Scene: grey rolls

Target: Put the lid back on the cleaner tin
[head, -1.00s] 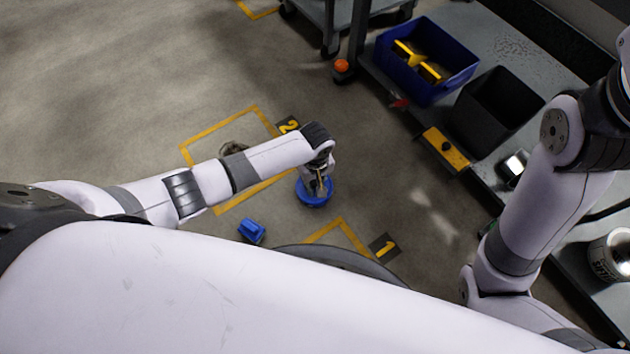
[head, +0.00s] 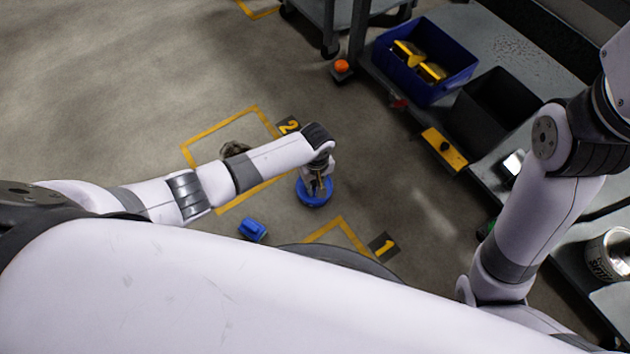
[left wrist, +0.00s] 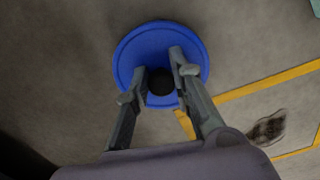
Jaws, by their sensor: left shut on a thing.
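The lid is a round blue disc (head: 314,193) with a dark knob, near the middle of the head view. In the left wrist view the lid (left wrist: 130,52) lies in front of my fingers, with its dark knob (left wrist: 160,82) between them. My left gripper (head: 319,183) reaches down from above and is shut on the knob. I cannot tell whether the lid touches the floor. A pale metal tin with dark lettering (head: 610,255) stands on the grey bench at the right edge. It looks open on top. My right arm shows at the right, but its gripper is out of view.
A blue block (head: 252,229) lies on the floor left of the lid. Yellow floor markings and a dark stain (head: 235,149) are nearby. The grey bench (head: 520,45) carries a blue bin (head: 455,78) with yellow items and a black bin (head: 508,92). Open floor lies at upper left.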

